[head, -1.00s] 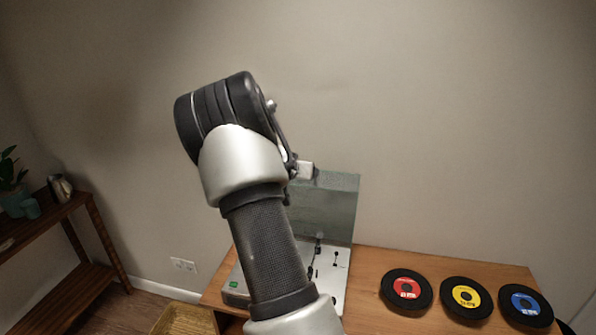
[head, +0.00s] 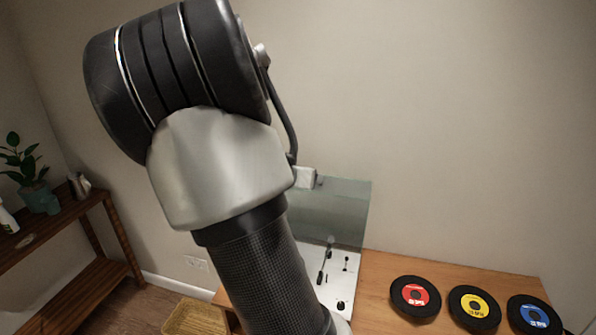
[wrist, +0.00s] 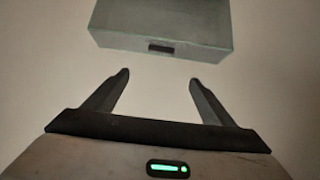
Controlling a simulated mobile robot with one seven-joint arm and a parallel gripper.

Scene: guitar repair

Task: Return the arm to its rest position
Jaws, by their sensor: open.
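My gripper (wrist: 158,82) shows in the wrist view with its two fingers spread apart and nothing between them. Beyond the fingertips, at the top of that view, is a grey box-like thing (wrist: 165,30) with a dark slot, apart from the fingers. In the head view my raised arm fills the left and middle, and the gripper itself cannot be made out clearly there.
A turntable (head: 345,270) with a raised clear lid (head: 345,205) stands on a wooden table (head: 375,300), partly behind my arm. Red (head: 415,297), yellow (head: 475,308) and blue (head: 534,316) labelled discs lie right of it. A shelf (head: 95,275) with a plant (head: 28,165) stands left; a wicker basket (head: 190,318) is below.

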